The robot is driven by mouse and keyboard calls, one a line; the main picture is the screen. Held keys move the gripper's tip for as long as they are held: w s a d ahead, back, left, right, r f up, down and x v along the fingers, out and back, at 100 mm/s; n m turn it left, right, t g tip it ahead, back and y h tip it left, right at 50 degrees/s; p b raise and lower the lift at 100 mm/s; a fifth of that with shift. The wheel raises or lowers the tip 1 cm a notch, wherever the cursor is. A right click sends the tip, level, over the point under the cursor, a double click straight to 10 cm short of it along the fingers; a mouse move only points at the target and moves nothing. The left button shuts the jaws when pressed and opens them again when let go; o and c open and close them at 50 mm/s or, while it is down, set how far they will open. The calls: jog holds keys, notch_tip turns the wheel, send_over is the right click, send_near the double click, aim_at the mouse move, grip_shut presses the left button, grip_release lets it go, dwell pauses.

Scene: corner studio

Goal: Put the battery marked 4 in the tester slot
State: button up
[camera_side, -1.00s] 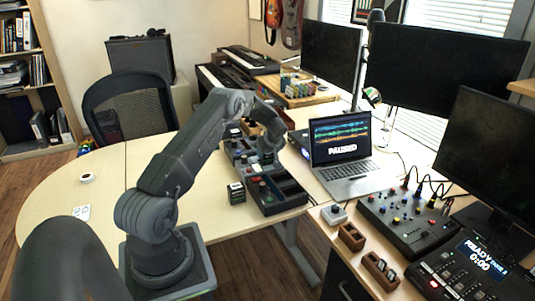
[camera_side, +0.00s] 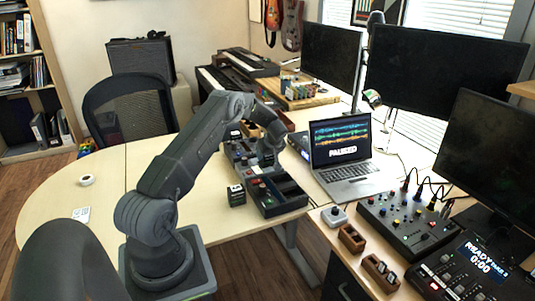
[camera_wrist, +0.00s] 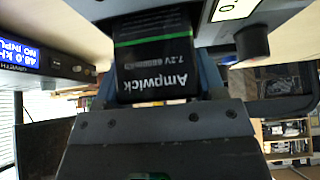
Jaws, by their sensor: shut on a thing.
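My gripper (camera_side: 268,147) is shut on a black battery (camera_wrist: 155,55) with "Ampwick" and "7.2V" lettering, upside down in the wrist view. Its number mark does not show. In the side view my gripper is low over the long dark tester unit (camera_side: 284,207), which has open slots and coloured buttons. I cannot tell whether the held battery is in a slot or just above it. Another black battery (camera_side: 236,196) with a pale top label stands on the table left of the unit; its number is too small to read.
A further dark block (camera_side: 234,134) is at the unit's far end. The laptop (camera_side: 347,165) stands close on the right, with a mixer (camera_side: 408,222) and small wooden holders (camera_side: 351,238) nearer. The table's left part is clear, apart from a tape roll (camera_side: 87,180) and a card.

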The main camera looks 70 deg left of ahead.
jog(key=shift+f, duration=0.6)
jog(key=o, duration=0.8)
jog(key=shift+f, duration=0.15)
jog(key=shift+v, duration=5.6)
jog(key=s+d+r+m+t+h, duration=0.1)
jog(key=s+d+r+m+t, duration=0.2)
jog(key=d+r, duration=0.85)
jog(key=s+d+r+m+h, duration=0.15)
jog(key=d+r+m, duration=0.35)
jog(key=d+r, duration=0.65)
jog(key=s+d+m+t+h, duration=0.1)
jog(key=s+d+m, duration=0.2)
jog(key=s+d, duration=0.3)
jog(key=s+d+f+m+h, duration=0.1)
jog(key=s+d+m, duration=0.2)
jog(key=s+d, duration=0.4)
jog(key=s+d+m+t+h, duration=0.1)
jog(key=s+d+m+h, duration=0.1)
jog(key=s+d+m, duration=0.2)
jog(key=shift+s+d+f+t, duration=0.1)
jog(key=shift+s+d+t, duration=0.05)
jog(key=shift+s+d, duration=0.6)
jog(key=shift+s+d+f+t, duration=0.15)
jog(key=shift+s+d, duration=0.5)
jog(key=shift+d, duration=0.2)
